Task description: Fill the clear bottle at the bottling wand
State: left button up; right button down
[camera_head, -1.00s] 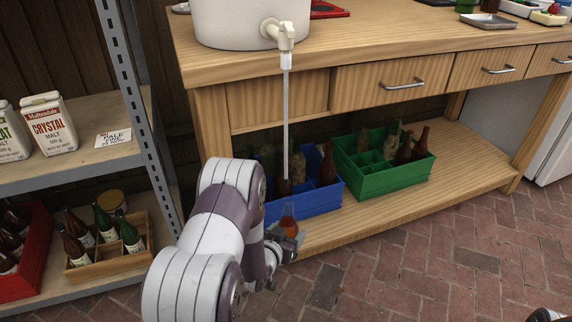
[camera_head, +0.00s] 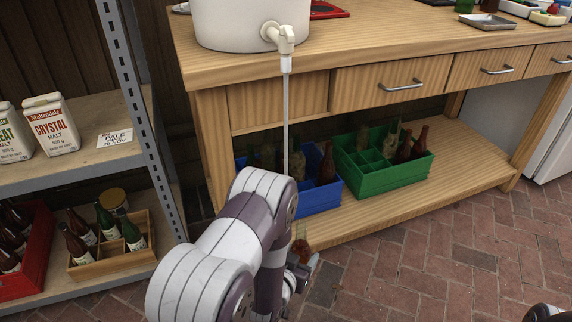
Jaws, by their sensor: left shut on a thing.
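The bottling wand (camera_head: 286,115) is a thin pale tube hanging straight down from the white tap (camera_head: 281,36) of the bucket. Its lower end passes behind my left arm. My left gripper (camera_head: 300,268) is shut on the clear bottle (camera_head: 301,244), low in front of the bench. The bottle's neck and shoulder show, with an amber-brown tint; my gripper and arm hide its lower part, so I cannot tell how full it is. The bottle stands in the picture below and right of the wand, apart from it.
A blue crate (camera_head: 325,199) and a green crate (camera_head: 388,181), both with bottles, stand on the bench's low shelf (camera_head: 465,170). The metal shelf unit at left holds a wooden crate (camera_head: 110,264) and a red crate (camera_head: 38,258) of bottles.

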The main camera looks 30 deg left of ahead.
pick_arm(q)
jog(key=s+d, duration=0.4)
jog(key=d, duration=0.1)
jog(key=shift+p, duration=0.35)
jog(key=shift+a, duration=0.1)
